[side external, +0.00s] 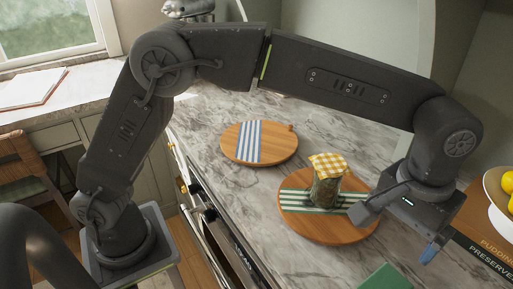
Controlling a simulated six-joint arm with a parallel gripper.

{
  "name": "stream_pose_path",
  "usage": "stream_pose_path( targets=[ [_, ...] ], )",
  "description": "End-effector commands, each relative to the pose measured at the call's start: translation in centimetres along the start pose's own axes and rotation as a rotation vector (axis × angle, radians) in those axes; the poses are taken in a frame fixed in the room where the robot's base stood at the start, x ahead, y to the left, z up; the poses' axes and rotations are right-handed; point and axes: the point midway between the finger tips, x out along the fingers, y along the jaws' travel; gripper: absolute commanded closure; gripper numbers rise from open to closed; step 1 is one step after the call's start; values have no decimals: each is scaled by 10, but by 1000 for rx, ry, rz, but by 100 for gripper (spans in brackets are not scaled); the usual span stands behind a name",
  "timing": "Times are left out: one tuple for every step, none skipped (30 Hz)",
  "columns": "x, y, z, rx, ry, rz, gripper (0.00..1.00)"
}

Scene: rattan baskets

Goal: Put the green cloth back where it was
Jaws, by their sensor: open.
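A green-and-white striped cloth (296,200) lies across the round wooden board (325,235) on the right. A glass jar (325,190) with a yellow checked cover (328,166) stands upright on that striped cloth. A plain green flat item (385,279) lies at the bottom edge, partly cut off; I cannot tell if it is cloth. My gripper (397,235) is open, just right of the jar and over the right side of the board. Its near finger hides the right end of the striped cloth. I see nothing between the fingers.
Another round wooden board (281,151) with a blue-and-white striped cloth (247,141) lies further back. Books (488,232) and a bowl (498,213) of yellow fruit are at the right edge. Bare marble counter (262,205) lies left of the right board.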

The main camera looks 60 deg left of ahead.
Motion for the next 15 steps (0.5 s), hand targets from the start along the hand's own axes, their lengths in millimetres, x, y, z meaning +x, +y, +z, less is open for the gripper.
stream_pose_path(
  targets=[
    [-16,-22,-2,-9,24,15,7],
    [-25,-35,-2,-9,37,23,7],
    [-36,-54,0,-10,56,33,7],
    [-44,-69,2,-11,72,40,7],
    [-50,-84,5,-11,88,46,7],
    [-59,-103,10,-11,110,52,7],
    [-65,-117,14,-11,128,57,7],
    [-70,-131,20,-10,144,60,7],
    [-75,-149,27,-10,169,64,7],
    [-79,-162,34,-9,186,66,7],
    [-82,-174,41,-9,205,67,7],
    [-84,-190,51,-9,229,67,7],
    [-85,-202,59,-9,247,65,7],
    [-86,-213,68,-9,266,63,7],
    [-86,-227,79,-9,291,60,7]
  ],
)
